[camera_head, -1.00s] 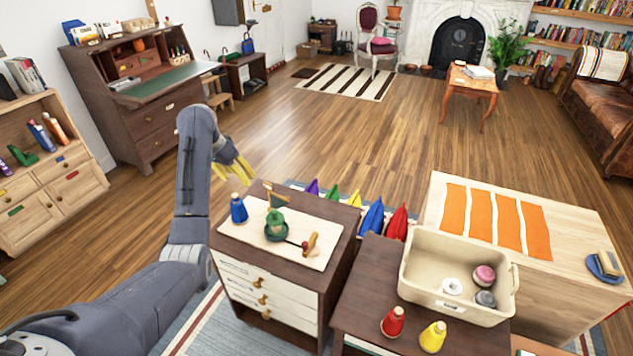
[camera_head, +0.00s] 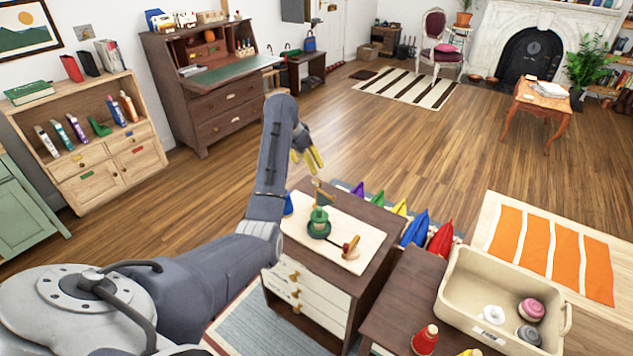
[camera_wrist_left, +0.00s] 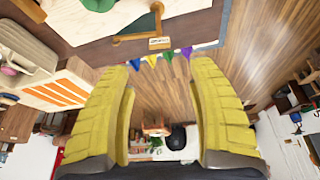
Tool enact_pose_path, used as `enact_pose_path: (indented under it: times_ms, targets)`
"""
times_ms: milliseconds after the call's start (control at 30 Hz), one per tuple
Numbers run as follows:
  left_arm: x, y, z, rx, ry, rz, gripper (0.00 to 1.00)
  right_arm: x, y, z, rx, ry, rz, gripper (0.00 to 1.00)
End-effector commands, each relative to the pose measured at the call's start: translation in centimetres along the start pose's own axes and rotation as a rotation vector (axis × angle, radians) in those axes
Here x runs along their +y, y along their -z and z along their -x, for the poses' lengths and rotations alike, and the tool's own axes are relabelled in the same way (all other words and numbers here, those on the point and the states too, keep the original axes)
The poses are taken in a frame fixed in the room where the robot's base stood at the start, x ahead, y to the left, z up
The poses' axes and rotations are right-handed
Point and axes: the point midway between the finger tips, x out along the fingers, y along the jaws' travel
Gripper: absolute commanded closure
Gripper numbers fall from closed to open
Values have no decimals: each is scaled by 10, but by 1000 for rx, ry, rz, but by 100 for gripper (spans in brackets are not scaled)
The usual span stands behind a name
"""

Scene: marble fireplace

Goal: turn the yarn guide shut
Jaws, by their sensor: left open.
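A white board (camera_head: 372,241) lies on the dark top of a small cabinet. On it stands a green spool-like stand (camera_head: 319,228) with a wooden arm (camera_head: 322,191) raised above it, and a small wooden piece (camera_head: 350,247) at its right. I cannot tell for sure which wooden part is the yarn guide. In the left wrist view a wooden arm (camera_wrist_left: 134,37) with a pale tag at its end shows beside a green shape. My left gripper (camera_head: 310,158) has yellow fingers, open and empty, above and behind the stand, apart from it. Its fingers also show in the wrist view (camera_wrist_left: 166,70).
A blue peg-like figure (camera_head: 287,205) is partly hidden by my left arm. Coloured pennants (camera_head: 415,230) hang behind the cabinet. A beige bin (camera_head: 455,288) and a red figure (camera_head: 425,340) stand on the cabinet to the right. Open floor lies beyond.

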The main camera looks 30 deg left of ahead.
Motion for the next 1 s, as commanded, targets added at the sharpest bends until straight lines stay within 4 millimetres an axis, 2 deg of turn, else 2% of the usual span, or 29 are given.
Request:
enact_pose_path:
  times_ms: [600,800,1000]
  targets:
    - [0,-1,-91,-3,0,0,42,-2,-2,0,-3,2,0,68]
    - [0,-1,-109,-3,-1,0,42,-4,-2,0,-3,4,-1,68]
    - [0,0,-116,-1,-1,0,42,-4,-2,0,-3,4,-1,68]
